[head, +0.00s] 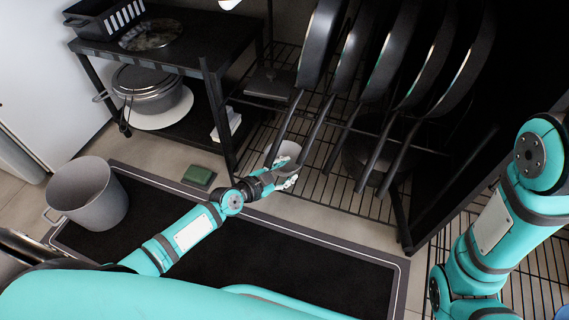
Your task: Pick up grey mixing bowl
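A small grey bowl (287,152) shows near the middle of the head view, at the front edge of a wire rack and behind hanging pan handles. My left gripper (287,182) is right at its lower side, with pale fingertips that seem to touch or overlap it. Whether the fingers are closed on the bowl is too small to tell. My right arm comes in at the right edge; its gripper is outside the view.
Several dark pans (385,50) hang over the wire rack (325,180), their handles close to my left gripper. A black shelf table (180,50) with a lidded pot (150,92) stands at upper left. A grey bucket (92,197) and green block (198,177) are near the dark mat (270,255).

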